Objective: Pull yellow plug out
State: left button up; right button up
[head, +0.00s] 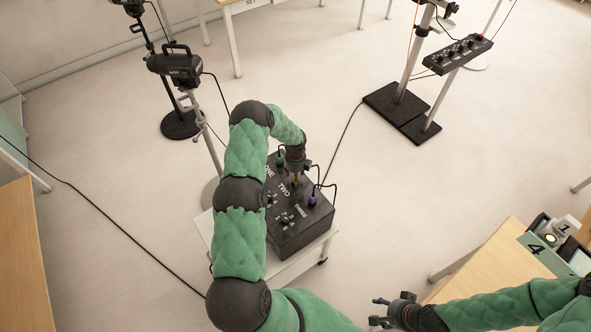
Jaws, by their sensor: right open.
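A black box (290,237) marked ONE, TWO and THREE sits on a small white table (204,229) in the middle of the head view. A green plug (280,160) stands at its ONE end and a purple plug (313,200) at its THREE end. Between them, a small yellowish bit (296,181) shows just below my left gripper (298,174), which points down over the TWO position. The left wrist hides most of this spot, so its grip is unclear. My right gripper (377,311) is open and empty, low in the picture, right of the box.
Black cables rise from the plugs. A lamp on a stand (176,66) is at the upper left. A stand with a black switch panel (460,54) is at the upper right. A wooden table (478,262) with numbered items is at the right. Open floor lies between.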

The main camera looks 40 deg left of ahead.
pick_arm(q)
jog(key=shift+f, duration=0.8)
grip_shut()
